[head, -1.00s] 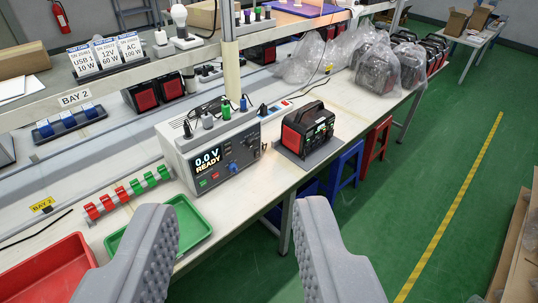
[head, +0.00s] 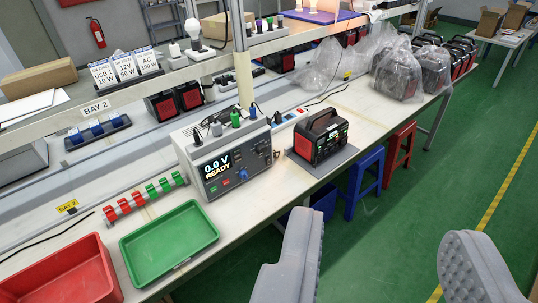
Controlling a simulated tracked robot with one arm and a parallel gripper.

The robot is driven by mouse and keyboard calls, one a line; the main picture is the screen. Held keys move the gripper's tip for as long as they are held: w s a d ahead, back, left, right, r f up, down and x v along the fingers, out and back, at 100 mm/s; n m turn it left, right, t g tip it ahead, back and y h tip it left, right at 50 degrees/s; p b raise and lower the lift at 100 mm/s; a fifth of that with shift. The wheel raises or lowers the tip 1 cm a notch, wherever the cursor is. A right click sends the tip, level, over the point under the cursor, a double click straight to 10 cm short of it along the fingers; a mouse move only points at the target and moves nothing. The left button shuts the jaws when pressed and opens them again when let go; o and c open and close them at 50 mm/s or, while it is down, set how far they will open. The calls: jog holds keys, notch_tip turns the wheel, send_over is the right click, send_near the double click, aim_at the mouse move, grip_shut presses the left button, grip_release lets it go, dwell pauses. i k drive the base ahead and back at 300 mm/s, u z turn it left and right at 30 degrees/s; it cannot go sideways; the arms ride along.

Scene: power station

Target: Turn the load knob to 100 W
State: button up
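The load tester (head: 187,153) is a light grey box with a dark front panel, standing on the bench left of centre. Its display (head: 216,166) reads "0.0 V READY". A blue knob (head: 243,174) sits on the panel right of and below the display; its setting marks are too small to read. My gripper (head: 383,238) is open and empty, its two grey fingers wide apart at the lower right. It is in front of the bench, over the green floor, to the right of the tester and well apart from the knob.
A black and red power station (head: 322,140) stands on a grey mat right of the tester. A green tray (head: 168,240) and a red tray (head: 60,275) lie at the left front. Plugs and cables stand on the tester's top. Blue stool (head: 365,180) and red stool (head: 400,150) stand under the bench.

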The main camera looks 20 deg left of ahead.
aim_at(261, 150)
jog(key=i, duration=1)
